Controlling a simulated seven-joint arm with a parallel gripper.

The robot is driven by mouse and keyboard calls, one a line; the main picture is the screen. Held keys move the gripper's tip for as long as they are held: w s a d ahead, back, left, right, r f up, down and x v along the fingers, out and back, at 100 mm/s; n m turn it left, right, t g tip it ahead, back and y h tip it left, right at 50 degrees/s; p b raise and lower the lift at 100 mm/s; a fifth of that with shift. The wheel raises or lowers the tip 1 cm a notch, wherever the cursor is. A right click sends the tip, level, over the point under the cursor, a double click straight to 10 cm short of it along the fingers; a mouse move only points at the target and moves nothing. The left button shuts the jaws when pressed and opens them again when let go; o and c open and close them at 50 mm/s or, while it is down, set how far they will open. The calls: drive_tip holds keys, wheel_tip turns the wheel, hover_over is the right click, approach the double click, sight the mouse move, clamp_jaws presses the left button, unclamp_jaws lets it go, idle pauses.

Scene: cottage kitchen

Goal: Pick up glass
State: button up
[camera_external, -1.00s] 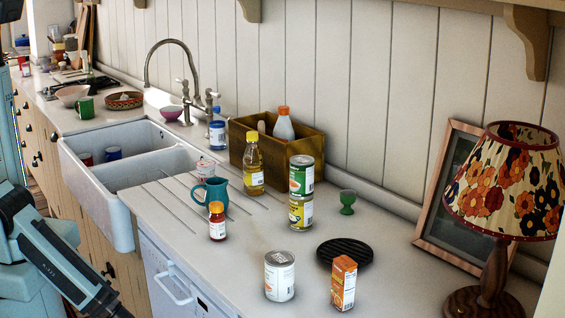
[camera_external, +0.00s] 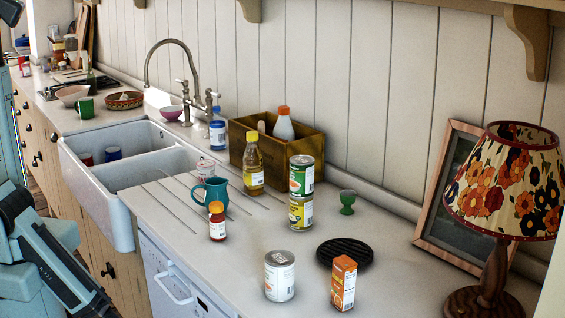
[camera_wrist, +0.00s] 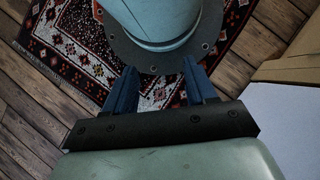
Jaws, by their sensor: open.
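A green glass goblet (camera_external: 347,202) stands upright on the counter in the external view, right of two stacked cans and behind the black trivet. It is the only glass-like vessel I can make out there. My gripper (camera_wrist: 160,82) shows in the wrist view with its two blue fingers apart and nothing between them. It points down over the floor rug, beside my own base. The gripper is outside the external view, where only part of my arm shows at the lower left. No glass shows in the wrist view.
Near the goblet are stacked cans (camera_external: 301,176), a black trivet (camera_external: 345,252), an orange box (camera_external: 343,283), a white can (camera_external: 279,277) and a lamp (camera_external: 505,185). A teal jug (camera_external: 212,192), small bottle (camera_external: 217,222), yellow bottle (camera_external: 252,165) and wooden crate (camera_external: 305,152) stand further left.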

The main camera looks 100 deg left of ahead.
drive_tip(key=c, duration=0.3)
drive_tip(key=shift+c, duration=0.2)
drive_tip(key=shift+w, duration=0.1)
